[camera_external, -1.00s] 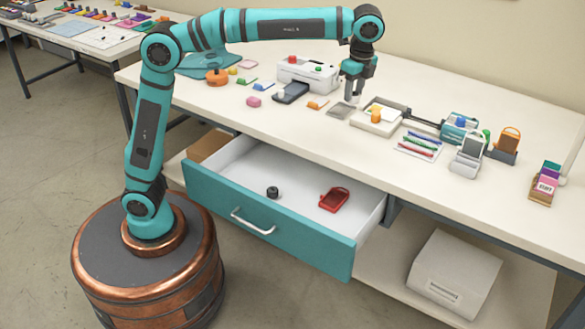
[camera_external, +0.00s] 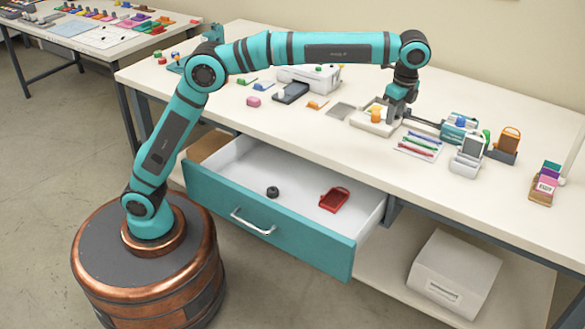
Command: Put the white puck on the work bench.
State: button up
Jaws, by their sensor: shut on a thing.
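My gripper (camera_external: 396,112) points down at the right side of the shallow cream tray (camera_external: 362,121) on the work bench (camera_external: 300,128). It is shut on a small pale thing, taken to be the white puck, which the fingers almost wholly hide. I cannot tell whether that thing still touches the tray.
A blue-green device (camera_external: 459,128) and a dark-faced stand (camera_external: 470,148) are right of my gripper. Coloured pens (camera_external: 420,146) lie in front. A white machine (camera_external: 308,78) is at the back left. The teal drawer (camera_external: 270,220) is open, holding a black knob (camera_external: 272,192) and red tray (camera_external: 334,199).

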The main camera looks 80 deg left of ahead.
aim_at(386, 161)
jog(key=shift+f, duration=1.85)
jog(key=shift+f, duration=5)
jog(key=shift+f, duration=0.1)
jog(key=o, duration=1)
jog(key=r, duration=0.8)
jog(key=d+r, duration=0.1)
jog(key=r, duration=0.3)
jog(key=shift+w+d, duration=0.1)
jog(key=shift+w, duration=0.25)
jog(key=shift+r, duration=0.1)
